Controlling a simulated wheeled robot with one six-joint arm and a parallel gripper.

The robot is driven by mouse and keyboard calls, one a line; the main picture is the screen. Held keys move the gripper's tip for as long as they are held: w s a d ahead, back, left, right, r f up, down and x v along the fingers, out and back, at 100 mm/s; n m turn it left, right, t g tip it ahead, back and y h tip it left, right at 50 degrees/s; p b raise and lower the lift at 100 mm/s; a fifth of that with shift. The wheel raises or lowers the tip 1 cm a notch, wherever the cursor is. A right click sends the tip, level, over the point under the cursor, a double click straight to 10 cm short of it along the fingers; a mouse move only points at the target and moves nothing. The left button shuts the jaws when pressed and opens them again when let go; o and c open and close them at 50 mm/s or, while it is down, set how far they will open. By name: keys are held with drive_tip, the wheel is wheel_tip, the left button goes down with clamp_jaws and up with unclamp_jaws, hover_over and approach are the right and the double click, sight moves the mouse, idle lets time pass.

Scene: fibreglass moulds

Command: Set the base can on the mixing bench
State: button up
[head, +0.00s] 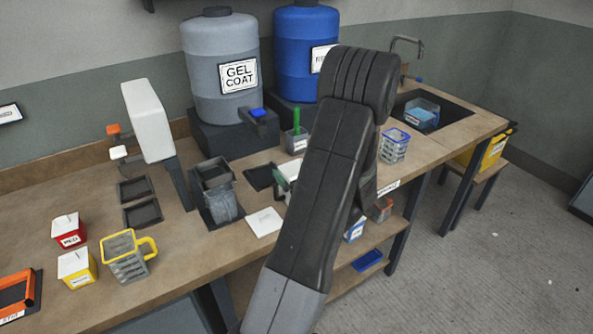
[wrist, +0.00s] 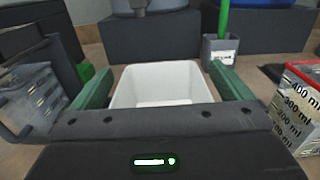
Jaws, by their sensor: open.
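A white open-topped square can (wrist: 160,88) stands on the bench between the two green fingers of my gripper (wrist: 159,70). It looks empty; no label shows, so I cannot tell whether it is the base can. The fingers are open, one on each side of it. In the head view, a little of the white can (head: 291,169) shows beside my arm, which hides most of it and the gripper. The wooden mixing bench (head: 190,262) runs along the wall.
A grey cup with a green stick (head: 296,141) stands behind the can, and a marked clear beaker (head: 394,146) to the right. A clear grey container (head: 218,190) is left. Red (head: 69,231) and yellow (head: 77,268) cans and a yellow-rimmed jug (head: 125,262) stand front left.

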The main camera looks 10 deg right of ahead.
drive_tip(key=b+v, duration=0.2)
drive_tip(key=v, duration=1)
